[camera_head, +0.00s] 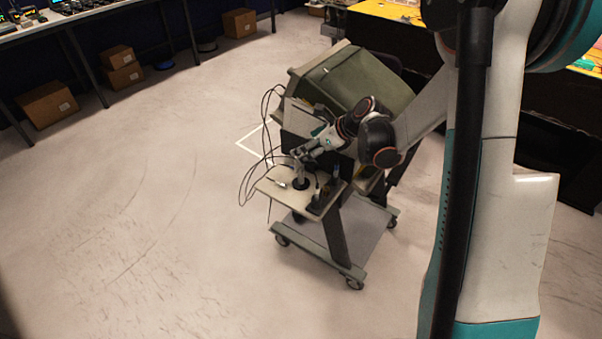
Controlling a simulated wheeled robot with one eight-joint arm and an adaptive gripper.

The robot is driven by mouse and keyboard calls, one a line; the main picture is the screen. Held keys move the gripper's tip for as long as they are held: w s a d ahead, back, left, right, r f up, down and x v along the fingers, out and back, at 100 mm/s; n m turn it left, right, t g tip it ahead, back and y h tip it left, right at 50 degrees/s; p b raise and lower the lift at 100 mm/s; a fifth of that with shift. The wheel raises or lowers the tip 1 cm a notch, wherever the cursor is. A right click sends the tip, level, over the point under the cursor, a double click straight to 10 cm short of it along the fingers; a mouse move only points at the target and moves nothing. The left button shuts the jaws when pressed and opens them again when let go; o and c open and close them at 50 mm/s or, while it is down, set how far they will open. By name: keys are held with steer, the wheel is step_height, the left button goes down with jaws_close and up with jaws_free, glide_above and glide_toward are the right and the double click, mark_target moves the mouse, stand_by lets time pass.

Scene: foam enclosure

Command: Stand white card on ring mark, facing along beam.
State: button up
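My gripper (302,158) reaches down over the pale shelf (270,192) on the front of a wheeled cart. A small pale upright piece (301,173) shows right below the fingers, above a dark round spot (301,184) on the shelf. I cannot tell whether the fingers touch or hold this piece, or whether it is the white card. A small white item (279,183) lies on the shelf to the left. I cannot make out the ring mark or the beam with certainty; the gripper and arm hide part of the shelf.
Black cables (250,178) hang left of the cart. A large green-grey case (352,84) rises behind. Cardboard boxes (47,104) lie at the far left. Floor left of the cart is clear.

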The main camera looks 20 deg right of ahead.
mark_target(302, 166)
steer(key=b+x, duration=0.1)
steer(key=x, duration=0.3)
steer(key=shift+s+d+f+b, duration=0.1)
steer(key=shift+s+f+b, duration=0.15)
steer(key=shift+b, duration=0.15)
steer(key=shift+w+f, duration=0.2)
steer(key=shift+w, duration=0.1)
steer(key=c, duration=1.9)
steer(key=shift+c, duration=0.2)
steer(key=shift+r, duration=0.15)
